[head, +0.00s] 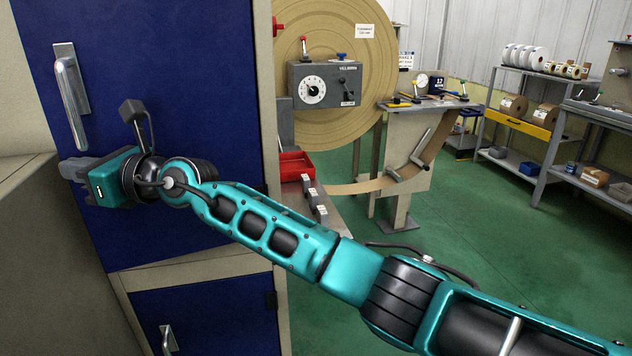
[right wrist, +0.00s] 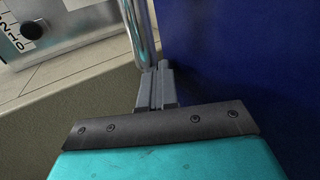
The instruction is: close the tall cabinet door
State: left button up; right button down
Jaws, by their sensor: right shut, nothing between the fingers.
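The tall cabinet door (head: 190,90) is a dark blue panel at the left of the head view. It has an upright silver bar handle (head: 71,100) near its left edge, and dark hinges show on its right side. I cannot tell whether the door is fully flush with its frame. My right gripper (head: 72,168) is shut and empty, just below the handle's lower end, pointing left along the door face. In the right wrist view its fingertips (right wrist: 156,72) are close to the handle (right wrist: 139,30); whether they touch is unclear. The blue door (right wrist: 235,60) fills the right side there.
A lower blue door (head: 210,320) with its own handle is below. A beige surface (head: 40,270) stands at the left. A large tan roll machine (head: 350,60) and a red bin (head: 297,166) are beyond the cabinet. Green floor (head: 470,215) lies open at the right.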

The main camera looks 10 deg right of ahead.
aim_at(88, 154)
jog(key=w+t+p, duration=0.1)
jog(key=w+m+t+h+p, duration=0.1)
jog(key=w, duration=0.1)
jog(key=w+m, duration=0.1)
jog(key=w, duration=0.1)
jog(key=shift+w+a+t+h+p, duration=0.15)
jog(key=shift+a+t+h+p, duration=0.25)
jog(key=shift+r, duration=0.15)
dwell(0.5)
